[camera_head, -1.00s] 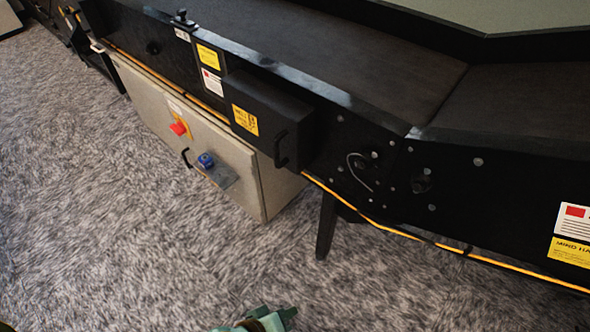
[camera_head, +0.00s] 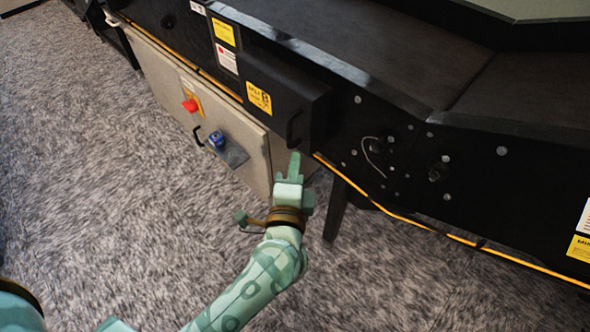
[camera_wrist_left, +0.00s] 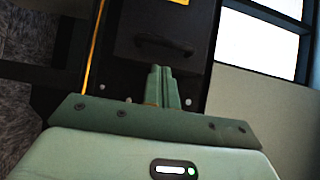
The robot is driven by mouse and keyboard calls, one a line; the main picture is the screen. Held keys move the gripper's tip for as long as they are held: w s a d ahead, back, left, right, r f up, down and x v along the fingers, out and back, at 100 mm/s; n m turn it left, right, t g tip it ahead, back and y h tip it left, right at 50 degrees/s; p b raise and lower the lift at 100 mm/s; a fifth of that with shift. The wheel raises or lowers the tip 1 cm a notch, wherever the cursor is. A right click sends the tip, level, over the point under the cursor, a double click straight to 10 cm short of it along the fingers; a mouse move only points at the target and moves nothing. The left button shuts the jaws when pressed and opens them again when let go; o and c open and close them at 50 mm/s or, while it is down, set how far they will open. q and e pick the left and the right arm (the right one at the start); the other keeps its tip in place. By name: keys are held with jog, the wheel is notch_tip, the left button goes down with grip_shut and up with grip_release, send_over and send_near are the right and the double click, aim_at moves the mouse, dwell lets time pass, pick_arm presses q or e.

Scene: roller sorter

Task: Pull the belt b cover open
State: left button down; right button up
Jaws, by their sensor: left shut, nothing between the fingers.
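The belt b cover (camera_head: 290,92) is a black box on the side of the conveyor, with a yellow label marked B. Its black handle (camera_head: 293,128) stands at the right end of its face, and the cover looks closed. My left gripper (camera_head: 294,156) is shut and empty, its fingertips just below the handle in the head view. In the left wrist view the shut fingers (camera_wrist_left: 162,72) point at the dark cover, with the handle (camera_wrist_left: 164,46) just beyond the tips. I cannot tell whether they touch. My right gripper is not in view.
A beige control cabinet (camera_head: 165,85) with a red knob (camera_head: 190,105) and a blue padlock (camera_head: 217,139) hangs below the conveyor. A yellow cable (camera_head: 400,214) runs along the conveyor's lower edge. A dark leg (camera_head: 335,212) stands right of my gripper. The carpet (camera_head: 90,200) in front is clear.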

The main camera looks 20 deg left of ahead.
aim_at(301, 129)
pick_arm(q)
jog(key=x, duration=0.6)
jog(key=shift+w+b, duration=0.1)
jog(key=shift+b, duration=0.3)
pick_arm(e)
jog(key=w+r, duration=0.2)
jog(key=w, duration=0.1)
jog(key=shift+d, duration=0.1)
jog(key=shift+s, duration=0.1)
